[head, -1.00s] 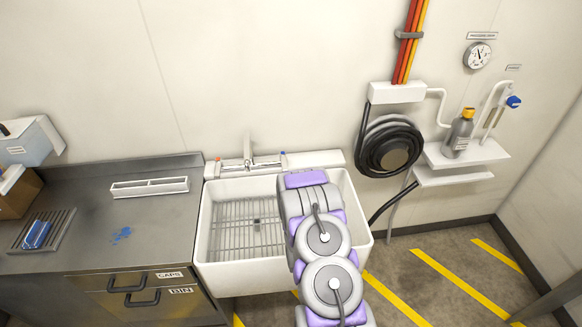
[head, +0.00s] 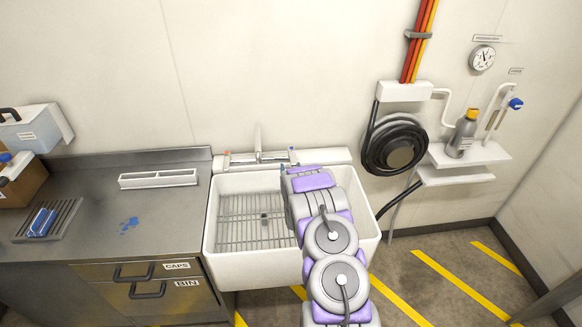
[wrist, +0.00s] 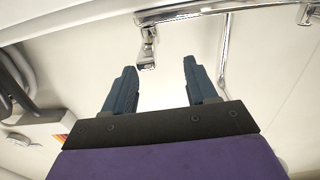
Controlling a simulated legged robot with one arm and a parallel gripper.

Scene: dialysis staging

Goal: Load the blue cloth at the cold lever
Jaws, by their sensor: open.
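A chrome wall tap (head: 258,157) stands over the white sink, with a red-marked end at left and a blue-marked cold lever (head: 292,153) at right. My gripper is mostly hidden behind my arm in the head view, just below the cold lever. In the wrist view my gripper (wrist: 159,68) is open and empty; a chrome tap lever (wrist: 147,48) is just beyond the fingertips, nearer the left finger. A flat blue patch (head: 129,225) lies on the steel counter; I cannot tell whether it is cloth or a spill. Blue items (head: 42,222) lie on a slatted rack.
The sink (head: 228,262) has a wire grid in its bottom. A white tray (head: 158,179) stands on the counter (head: 95,205). A coiled black hose (head: 375,145) hangs at right, beside a shelf (head: 470,155) with a grey bottle (head: 462,133).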

